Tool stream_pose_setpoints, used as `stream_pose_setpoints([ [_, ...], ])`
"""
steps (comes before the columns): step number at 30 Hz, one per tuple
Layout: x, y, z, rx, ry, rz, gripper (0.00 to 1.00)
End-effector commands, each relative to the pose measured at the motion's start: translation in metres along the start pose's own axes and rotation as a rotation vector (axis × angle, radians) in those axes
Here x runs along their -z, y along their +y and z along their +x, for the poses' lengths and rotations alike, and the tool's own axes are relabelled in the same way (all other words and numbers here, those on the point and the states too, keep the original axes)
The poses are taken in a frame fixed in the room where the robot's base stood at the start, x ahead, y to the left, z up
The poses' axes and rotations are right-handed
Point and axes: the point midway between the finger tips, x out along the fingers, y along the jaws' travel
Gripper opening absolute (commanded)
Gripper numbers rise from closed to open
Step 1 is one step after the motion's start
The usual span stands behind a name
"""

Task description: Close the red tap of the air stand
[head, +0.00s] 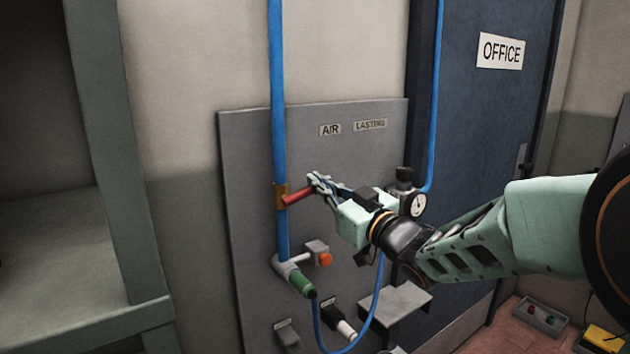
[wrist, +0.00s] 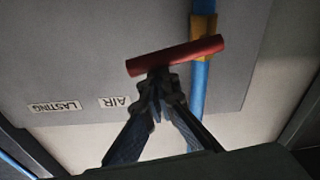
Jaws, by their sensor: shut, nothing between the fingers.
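The red tap (head: 298,194) is a red bar handle on a brass valve body (head: 281,196) on the vertical blue pipe (head: 278,90). In the head view the handle sticks out to the right, across the pipe. In the wrist view the red handle (wrist: 175,55) also lies across the pipe, slightly tilted. My gripper (head: 316,181) is shut and empty, with its fingertips at the handle's free end. In the wrist view my gripper (wrist: 157,82) has its tips right beside the handle; I cannot tell whether they touch it.
The grey air stand panel (head: 250,150) carries AIR and LASTING labels. Below the tap are a green-handled fitting (head: 302,284), an orange button (head: 325,259) and a blue hose (head: 372,300). A gauge (head: 417,205) sits just behind my wrist. A green frame (head: 110,150) stands at left.

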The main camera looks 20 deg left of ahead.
Motion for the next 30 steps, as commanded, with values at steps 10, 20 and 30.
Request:
stream_pose_setpoints([
  [10, -0.013, 0.003, -0.002, -0.015, 0.000, 0.098, 0.00],
  [20, -0.016, 0.004, -0.002, -0.014, -0.001, 0.096, 0.00],
  [30, -0.017, 0.003, -0.003, -0.014, -0.004, 0.096, 0.00],
])
